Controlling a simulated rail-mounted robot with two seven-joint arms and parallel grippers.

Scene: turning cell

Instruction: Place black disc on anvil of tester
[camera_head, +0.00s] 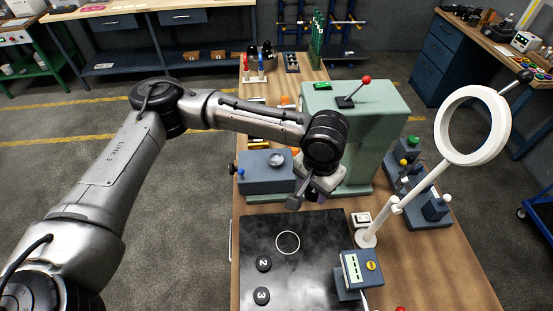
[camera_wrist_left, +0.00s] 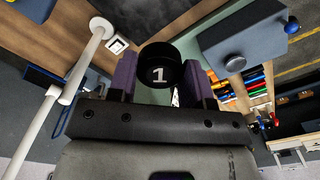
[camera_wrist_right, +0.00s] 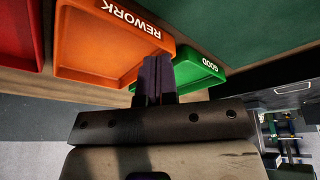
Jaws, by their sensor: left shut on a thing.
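My left gripper (camera_head: 312,192) is shut on a black disc marked 1 (camera_wrist_left: 160,66), clear between the purple fingers in the left wrist view. In the head view the gripper hangs beside the front of a green machine (camera_head: 368,125) with a red-knobbed lever, which looks like the tester. More black discs, marked 2 (camera_head: 263,263) and 3 (camera_head: 261,295), lie on the dark plate. My right gripper (camera_wrist_right: 158,77) shows only in its wrist view, with its fingers together and nothing seen between them.
The dark plate (camera_head: 325,228) has an empty white circle. A small display unit (camera_head: 361,268) stands at its right. A white ring magnifier (camera_head: 440,124) on an arm rises at right. A blue-grey block (camera_head: 262,180) is left of the machine. Orange (camera_wrist_right: 85,45) and green (camera_wrist_right: 205,68) trays lie near my right gripper.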

